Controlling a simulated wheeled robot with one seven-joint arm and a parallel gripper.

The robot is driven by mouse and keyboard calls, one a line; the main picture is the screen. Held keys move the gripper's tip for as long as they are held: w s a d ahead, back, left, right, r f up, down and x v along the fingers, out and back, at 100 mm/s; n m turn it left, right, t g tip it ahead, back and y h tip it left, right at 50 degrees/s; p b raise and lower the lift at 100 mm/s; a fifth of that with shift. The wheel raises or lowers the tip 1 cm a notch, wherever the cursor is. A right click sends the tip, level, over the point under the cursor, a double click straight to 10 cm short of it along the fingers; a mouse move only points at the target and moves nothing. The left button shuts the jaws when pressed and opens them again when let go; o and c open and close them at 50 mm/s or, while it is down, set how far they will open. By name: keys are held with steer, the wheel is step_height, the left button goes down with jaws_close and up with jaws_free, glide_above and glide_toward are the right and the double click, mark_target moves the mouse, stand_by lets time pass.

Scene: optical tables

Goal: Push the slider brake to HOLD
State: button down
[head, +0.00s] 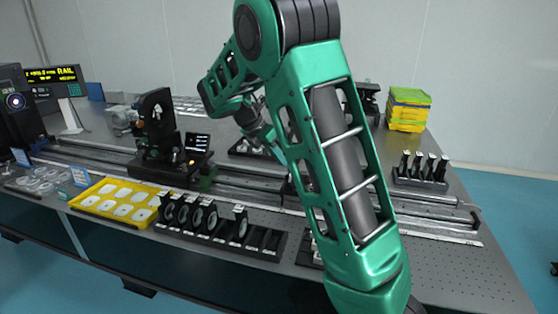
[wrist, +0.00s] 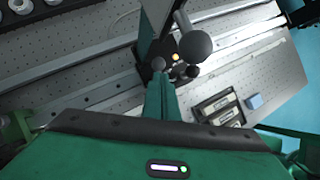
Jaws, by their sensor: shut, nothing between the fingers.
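In the wrist view my gripper (wrist: 161,82) is shut and empty, its green fingers pointing up the picture. Its tips are beside a dark upright part with a large dark ball knob (wrist: 194,46) and smaller dark round ends close by. A small yellow dot (wrist: 176,57) shows between them. I cannot tell which of these is the brake, whether the tips touch it, or any HOLD marking. In the head view a black slider carriage (head: 172,168) sits on the long rail (head: 240,182), left of my arm. My arm hides much of the gripper's surroundings there.
A yellow tray (head: 112,198) and a black rack of round optics (head: 200,218) stand along the front. Stacked yellow and green trays (head: 408,110) and a small black holder (head: 420,170) are at right. In the wrist view, a black block with white labels (wrist: 218,108) lies right of my fingers.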

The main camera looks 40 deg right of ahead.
steer(key=w+a+r, duration=0.1)
steer(key=a+r, duration=0.1)
steer(key=r, duration=0.3)
steer(key=w+a+r, duration=0.2)
steer(key=a+r, duration=0.1)
steer(key=r, duration=0.3)
steer(key=shift+w+r, duration=0.15)
steer(key=shift+w, duration=0.15)
